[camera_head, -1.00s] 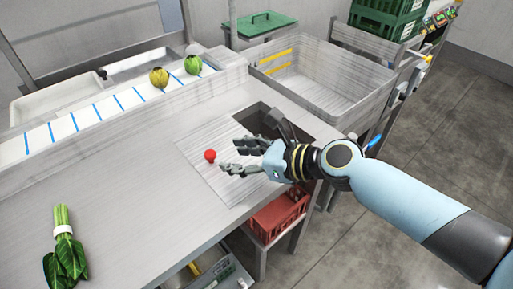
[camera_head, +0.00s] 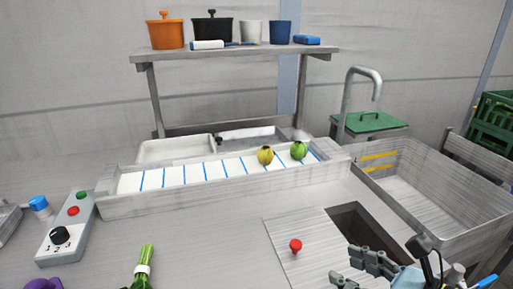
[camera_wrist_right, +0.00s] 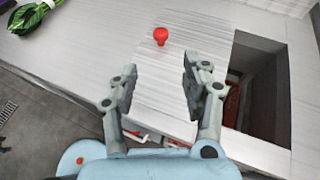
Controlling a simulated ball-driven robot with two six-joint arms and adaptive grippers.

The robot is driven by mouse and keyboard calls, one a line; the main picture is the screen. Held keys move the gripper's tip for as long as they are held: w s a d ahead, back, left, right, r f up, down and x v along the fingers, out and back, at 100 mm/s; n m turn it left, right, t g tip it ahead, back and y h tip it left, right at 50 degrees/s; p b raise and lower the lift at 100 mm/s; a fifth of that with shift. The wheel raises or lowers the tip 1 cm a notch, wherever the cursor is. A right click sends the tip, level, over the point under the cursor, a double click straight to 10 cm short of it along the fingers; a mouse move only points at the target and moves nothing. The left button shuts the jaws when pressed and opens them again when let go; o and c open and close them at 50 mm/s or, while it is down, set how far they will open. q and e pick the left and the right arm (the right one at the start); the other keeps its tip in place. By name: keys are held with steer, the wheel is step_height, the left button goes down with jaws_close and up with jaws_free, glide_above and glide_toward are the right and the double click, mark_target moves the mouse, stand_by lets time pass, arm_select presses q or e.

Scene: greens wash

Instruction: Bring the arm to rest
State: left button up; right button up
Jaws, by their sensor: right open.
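My right gripper (camera_head: 358,270) is at the lower right of the head view, over the metal counter, its fingers apart and empty. In the right wrist view the open gripper (camera_wrist_right: 158,85) points toward a red knob (camera_wrist_right: 161,36), which stands on a pale square panel beyond the fingertips. The red knob also shows in the head view (camera_head: 295,246), to the left of the gripper and apart from it. A dark rectangular opening (camera_head: 365,232) lies beside the panel. My left gripper is not in view.
A basin (camera_head: 440,221) stands at the right. A trough with blue-lined white belt (camera_head: 205,172) holds a yellow and a green round vegetable. A control box (camera_head: 66,236) is at left, tied greens (camera_head: 144,262) at the front. A shelf (camera_head: 235,53) with pots stands behind.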

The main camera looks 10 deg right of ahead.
steer(key=s+a+r+n+g, duration=0.1)
steer(key=s+a+n+g, duration=0.2)
steer(key=n, duration=0.7)
steer(key=s+a+n+g, duration=0.2)
steer(key=s+n, duration=0.2)
steer(key=n, duration=0.6)
steer(key=s+d+r+n+g+h, duration=0.2)
steer(key=s+d+n+g+h, duration=0.2)
steer(key=s+d+n+h, duration=0.45)
steer(key=s+d+f+n+y+b, duration=0.2)
steer(key=f+b, duration=0.5)
steer(key=f, duration=2.6)
steer(key=s+d+f+g+b, duration=0.2)
steer(key=s+f+b, duration=0.2)
steer(key=s+f, duration=1.2)
step_height(320, 180, down, 4)
steer(key=shift+s+r+b, duration=0.25)
steer(key=shift+s+b, duration=0.05)
steer(key=shift+s, duration=0.1)
